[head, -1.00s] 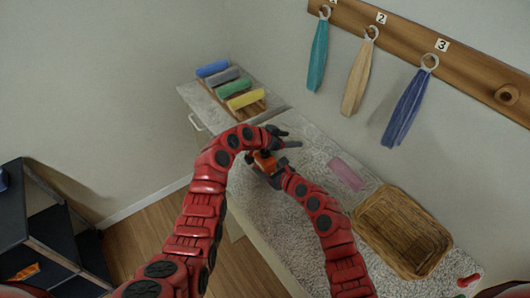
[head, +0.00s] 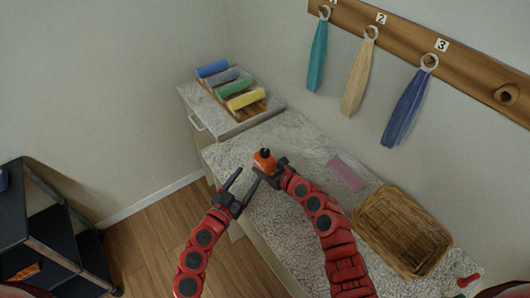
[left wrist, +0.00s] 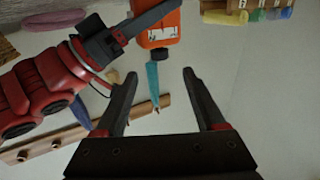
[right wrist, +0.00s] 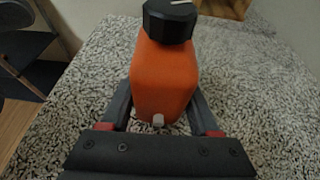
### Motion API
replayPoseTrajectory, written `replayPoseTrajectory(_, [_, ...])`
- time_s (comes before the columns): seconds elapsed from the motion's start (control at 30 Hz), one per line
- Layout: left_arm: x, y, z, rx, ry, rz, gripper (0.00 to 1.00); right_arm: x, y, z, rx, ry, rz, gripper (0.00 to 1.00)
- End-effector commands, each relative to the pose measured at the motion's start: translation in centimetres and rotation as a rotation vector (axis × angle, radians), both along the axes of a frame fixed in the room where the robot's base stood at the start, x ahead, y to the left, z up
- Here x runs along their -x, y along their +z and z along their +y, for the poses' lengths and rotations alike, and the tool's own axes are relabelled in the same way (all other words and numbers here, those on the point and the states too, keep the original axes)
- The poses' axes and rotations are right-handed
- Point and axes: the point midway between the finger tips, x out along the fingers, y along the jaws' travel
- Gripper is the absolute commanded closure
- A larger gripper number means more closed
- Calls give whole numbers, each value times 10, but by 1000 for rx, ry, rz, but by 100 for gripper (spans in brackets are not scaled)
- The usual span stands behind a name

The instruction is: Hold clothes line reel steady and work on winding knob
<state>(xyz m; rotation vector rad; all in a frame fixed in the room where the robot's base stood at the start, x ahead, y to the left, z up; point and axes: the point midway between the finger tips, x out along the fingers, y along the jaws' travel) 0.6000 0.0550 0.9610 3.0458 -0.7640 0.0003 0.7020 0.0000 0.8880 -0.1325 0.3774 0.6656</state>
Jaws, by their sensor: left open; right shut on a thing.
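The clothes line reel is an orange box (head: 264,162) with a black winding knob (right wrist: 170,18) on top and a small pale tab low on its near face. My right gripper (head: 268,174) is shut on the reel's body, and its fingers flank it in the right wrist view. The reel is upright over the speckled counter; I cannot tell if it touches. My left gripper (head: 234,190) is open and empty, to the left of the reel near the counter's front edge. In the left wrist view the reel (left wrist: 158,25) shows beyond the open left fingers (left wrist: 158,98).
A wicker basket (head: 437,243) and a pink cloth (head: 346,174) lie on the counter (head: 295,235). Rolled towels (head: 230,86) lie on a rack at the back. Hanging towels (head: 404,108) are on wall hooks. A dark shelf (head: 50,225) stands at left.

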Motion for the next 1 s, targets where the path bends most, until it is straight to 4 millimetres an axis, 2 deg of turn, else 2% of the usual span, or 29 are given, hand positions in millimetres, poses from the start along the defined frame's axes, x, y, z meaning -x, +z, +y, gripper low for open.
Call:
replayPoseTrajectory(0.17, [-19, 2, -11, -1, -3, -5, 28, 0, 1, 0, -1, 0, -1, 100])
replayPoseTrajectory(0.4, [-63, 1, -35, 0, -2, -1, 28, 0, 0, 0, -1, 0, -1, 100])
replayPoseTrajectory(0.6, [-90, 0, -49, 0, -3, 0, 28, 0, 0, 0, -1, 0, -1, 100])
replayPoseTrajectory(0.77, [-101, 1, -55, -1, -1, -2, 28, 0, 0, 0, -1, 0, -1, 100])
replayPoseTrajectory(1.0, [-103, 0, -56, -2, -1, -1, 28, 0, 0, 0, -1, 0, -1, 100])
